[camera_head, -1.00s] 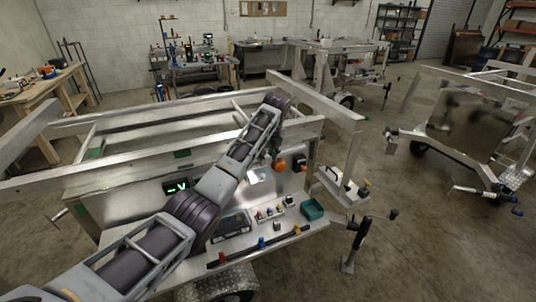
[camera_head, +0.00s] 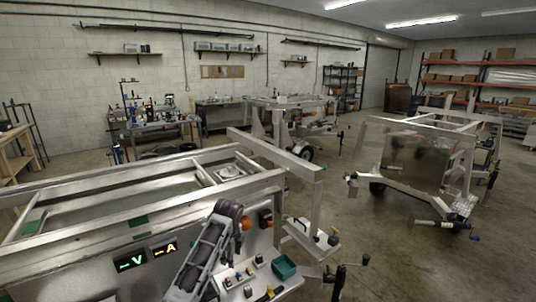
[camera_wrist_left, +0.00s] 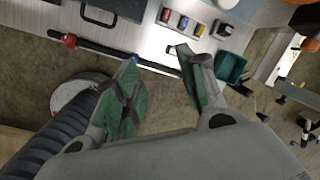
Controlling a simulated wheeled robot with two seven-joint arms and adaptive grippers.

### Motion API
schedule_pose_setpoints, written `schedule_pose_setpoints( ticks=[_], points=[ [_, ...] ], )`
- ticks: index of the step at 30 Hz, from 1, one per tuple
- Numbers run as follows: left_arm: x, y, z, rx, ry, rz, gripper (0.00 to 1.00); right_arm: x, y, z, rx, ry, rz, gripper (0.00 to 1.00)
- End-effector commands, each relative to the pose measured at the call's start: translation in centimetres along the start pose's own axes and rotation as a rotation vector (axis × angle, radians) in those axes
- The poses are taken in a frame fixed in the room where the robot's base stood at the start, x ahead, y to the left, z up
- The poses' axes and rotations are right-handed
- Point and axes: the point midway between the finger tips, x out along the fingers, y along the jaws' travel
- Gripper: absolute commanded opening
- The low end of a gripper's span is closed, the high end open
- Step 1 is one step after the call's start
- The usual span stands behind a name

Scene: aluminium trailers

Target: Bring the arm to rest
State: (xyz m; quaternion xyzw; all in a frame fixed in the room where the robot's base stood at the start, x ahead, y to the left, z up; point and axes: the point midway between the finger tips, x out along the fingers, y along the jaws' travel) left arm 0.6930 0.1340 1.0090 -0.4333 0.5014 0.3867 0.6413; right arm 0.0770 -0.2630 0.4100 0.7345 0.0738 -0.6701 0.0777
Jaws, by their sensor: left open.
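My left arm (camera_head: 205,255) rises from the bottom of the head view in front of the trailer's metal panel (camera_head: 85,277). Its upper end is by the panel's orange knob, and the fingers are hidden in that view. In the left wrist view my left gripper (camera_wrist_left: 158,72) is open with green-padded fingers apart and nothing between them. It hangs above the floor in front of the work shelf's edge. My right gripper is in neither view.
The shelf holds small coloured parts (camera_wrist_left: 183,22), a teal bin (camera_head: 285,267) and a dark bar (camera_wrist_left: 100,46). Lit V and A meters (camera_head: 131,261) are on the panel. A trailer leg with a crank (camera_head: 339,283) stands at right. Another trailer (camera_head: 415,150) stands beyond open floor.

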Motion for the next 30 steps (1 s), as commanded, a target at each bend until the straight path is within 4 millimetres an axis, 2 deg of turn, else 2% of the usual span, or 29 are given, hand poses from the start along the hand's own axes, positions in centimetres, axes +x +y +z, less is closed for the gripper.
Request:
schedule_pose_setpoints(
  ticks=[3,12,21,30],
  points=[
    [1.4,1.9,-0.5,-0.083,0.014,-0.005,0.40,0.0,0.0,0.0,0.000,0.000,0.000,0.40],
    [3.9,6.4,-1.6,-0.298,0.045,-0.019,0.40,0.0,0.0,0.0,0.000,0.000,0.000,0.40],
    [5.7,11.3,-2.5,-0.519,0.071,-0.028,0.40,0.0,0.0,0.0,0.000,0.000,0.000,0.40],
    [6.5,16.3,-3.1,-0.740,0.094,-0.033,0.40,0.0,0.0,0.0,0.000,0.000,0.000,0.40]
  ],
)
